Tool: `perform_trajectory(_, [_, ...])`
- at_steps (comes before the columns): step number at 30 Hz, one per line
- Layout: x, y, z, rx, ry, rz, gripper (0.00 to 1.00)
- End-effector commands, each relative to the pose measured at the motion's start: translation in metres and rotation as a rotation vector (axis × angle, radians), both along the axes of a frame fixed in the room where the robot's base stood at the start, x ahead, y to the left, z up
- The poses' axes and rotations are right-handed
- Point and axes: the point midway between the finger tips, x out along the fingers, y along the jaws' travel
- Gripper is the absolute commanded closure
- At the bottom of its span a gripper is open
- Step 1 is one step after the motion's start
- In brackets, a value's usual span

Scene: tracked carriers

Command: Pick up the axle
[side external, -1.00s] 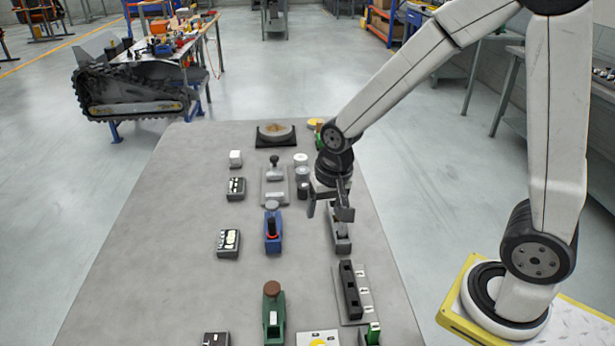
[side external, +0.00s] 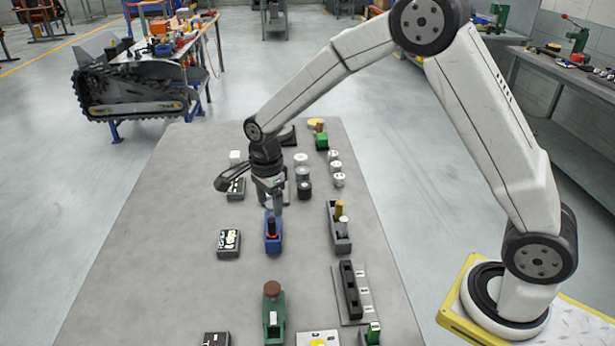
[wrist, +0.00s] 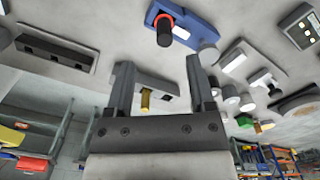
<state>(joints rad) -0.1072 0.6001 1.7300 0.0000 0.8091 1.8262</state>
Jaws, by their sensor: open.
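I cannot tell for sure which part is the axle. A grey holder (side external: 342,244) on the right of the table bears a gold pin (side external: 339,209) and a pale metal cylinder (side external: 344,226), both upright. The gold pin also shows between my fingers in the wrist view (wrist: 145,101). A blue fixture (side external: 273,245) left of the holder carries a dark part with a red band (side external: 271,228). My gripper (side external: 274,208) is over the back of the blue fixture, apart from the holder. In the wrist view its jaws (wrist: 160,63) are open, with nothing held between them.
A green fixture with a brown knob (side external: 272,287) stands in front. A dark slotted block (side external: 350,290) lies front right. Several round metal pieces (side external: 303,174) stand behind the holder. Small dark boxes (side external: 229,243) line the left. The table's left side (side external: 150,260) is clear.

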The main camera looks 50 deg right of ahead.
Motion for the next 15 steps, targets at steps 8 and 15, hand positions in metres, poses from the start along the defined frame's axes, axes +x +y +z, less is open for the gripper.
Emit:
perform_trajectory(8, [0.001, 0.001, -0.003, 0.000, 0.003, -0.021, 0.30])
perform_trajectory(15, [0.001, 0.000, -0.021, 0.000, 0.004, -0.019, 0.30])
